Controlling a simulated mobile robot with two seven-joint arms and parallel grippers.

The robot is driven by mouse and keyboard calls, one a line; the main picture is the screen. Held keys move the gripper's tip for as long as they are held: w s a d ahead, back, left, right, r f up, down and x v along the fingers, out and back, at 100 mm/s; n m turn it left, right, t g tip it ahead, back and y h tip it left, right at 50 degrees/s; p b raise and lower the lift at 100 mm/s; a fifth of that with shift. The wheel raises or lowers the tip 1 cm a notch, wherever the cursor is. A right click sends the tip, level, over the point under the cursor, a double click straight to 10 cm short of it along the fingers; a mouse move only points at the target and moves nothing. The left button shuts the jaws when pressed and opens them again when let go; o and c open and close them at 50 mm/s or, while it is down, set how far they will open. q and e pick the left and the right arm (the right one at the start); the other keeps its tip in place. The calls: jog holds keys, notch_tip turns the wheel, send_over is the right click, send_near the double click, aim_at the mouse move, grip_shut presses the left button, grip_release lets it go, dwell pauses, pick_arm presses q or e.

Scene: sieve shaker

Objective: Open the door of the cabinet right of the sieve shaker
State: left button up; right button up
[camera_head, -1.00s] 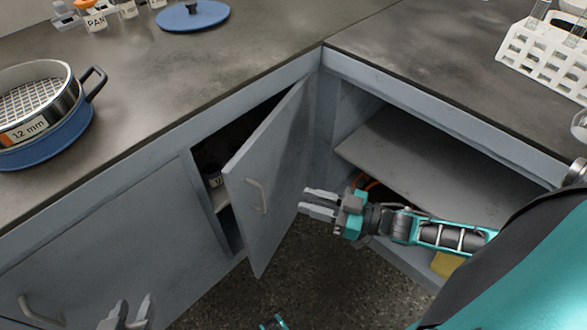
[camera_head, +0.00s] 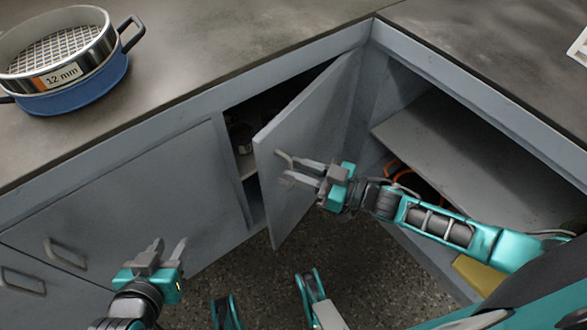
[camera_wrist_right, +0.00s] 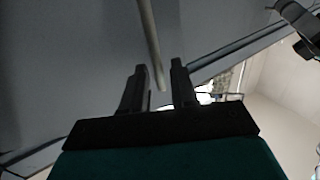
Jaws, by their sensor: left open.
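The grey cabinet door (camera_head: 310,130) right of the sieve shaker stands partly open. It is swung out from the cabinet front, with a dark gap (camera_head: 245,150) at its left. My right gripper (camera_head: 290,171) is at the door's front face, by its bar handle. In the right wrist view the handle (camera_wrist_right: 150,45) reaches down to between the fingertips of my right gripper (camera_wrist_right: 160,72), which are apart with gaps beside the bar. My left gripper (camera_head: 168,247) is open and empty, in front of the closed left cabinet door.
The blue-based sieve (camera_head: 75,90) marked 12 mm stands on the counter (camera_head: 190,60) at upper left. An open cabinet with a shelf (camera_head: 450,150) is at right, behind my right arm. Closed fronts with handles (camera_head: 65,253) are at lower left. Speckled floor (camera_head: 255,270) is clear below.

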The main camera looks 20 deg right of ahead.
jog(key=shift+x, duration=0.85)
jog(key=shift+c, duration=0.2)
grip_shut()
dwell(0.6)
